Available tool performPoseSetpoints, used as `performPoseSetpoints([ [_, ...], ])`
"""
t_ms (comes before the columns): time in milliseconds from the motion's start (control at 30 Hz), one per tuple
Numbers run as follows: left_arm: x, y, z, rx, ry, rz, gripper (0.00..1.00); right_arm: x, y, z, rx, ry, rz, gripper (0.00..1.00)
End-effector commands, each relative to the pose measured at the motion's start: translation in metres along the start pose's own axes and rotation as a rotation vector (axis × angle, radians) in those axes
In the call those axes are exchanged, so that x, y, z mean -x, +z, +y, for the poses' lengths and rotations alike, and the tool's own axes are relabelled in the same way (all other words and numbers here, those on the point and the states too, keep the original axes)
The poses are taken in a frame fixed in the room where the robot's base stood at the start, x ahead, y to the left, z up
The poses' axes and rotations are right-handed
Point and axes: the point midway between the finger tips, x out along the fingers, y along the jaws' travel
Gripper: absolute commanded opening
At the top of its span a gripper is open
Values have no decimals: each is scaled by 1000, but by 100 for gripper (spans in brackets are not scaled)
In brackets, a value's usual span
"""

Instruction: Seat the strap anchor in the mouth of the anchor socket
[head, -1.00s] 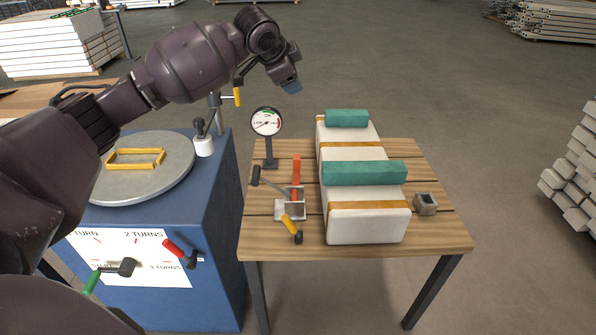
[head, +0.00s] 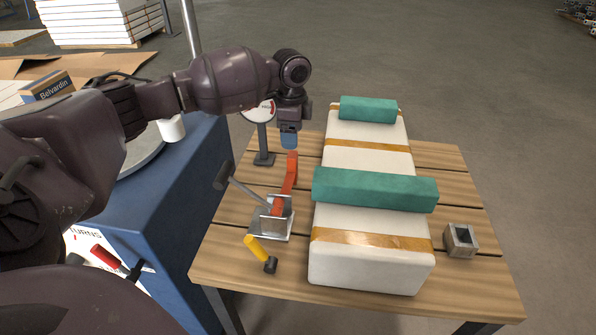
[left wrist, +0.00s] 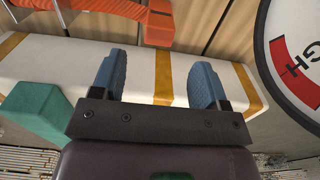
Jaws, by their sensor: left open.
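A yellow-handled piece with a dark end (head: 257,248), which looks like the strap anchor, lies on the table in front of the metal strap bracket (head: 277,228). A red-orange strap (head: 289,177) rises from the bracket; an orange strap (left wrist: 100,8) also shows in the left wrist view. The anchor socket appears to be the grey block with a square opening (head: 460,240) at the table's right. My left gripper (head: 289,143) points down above the strap's upper end, open, its blue fingers (left wrist: 158,82) apart with nothing between them. My right gripper is not in view.
A white block with tan bands (head: 370,275) and teal pads (head: 375,188) stands between bracket and socket. A lever (head: 240,185) leans from the bracket. A blue cabinet (head: 180,200) is at left.

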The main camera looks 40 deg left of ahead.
Motion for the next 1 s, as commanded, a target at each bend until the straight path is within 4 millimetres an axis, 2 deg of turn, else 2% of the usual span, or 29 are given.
performPoseSetpoints([
  [33,-14,1,1,0,8,-6,68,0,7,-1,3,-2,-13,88],
  [200,-41,1,2,0,11,-7,68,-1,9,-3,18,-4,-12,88],
  [467,-55,1,1,0,6,-4,68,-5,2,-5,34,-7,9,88],
  [600,-75,1,2,0,12,-8,68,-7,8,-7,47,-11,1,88],
  [733,-94,1,3,0,12,-9,68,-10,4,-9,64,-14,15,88],
  [833,-100,1,3,0,8,-6,68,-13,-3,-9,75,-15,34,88],
  [1000,-97,0,2,0,2,-2,68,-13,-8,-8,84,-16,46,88],
])
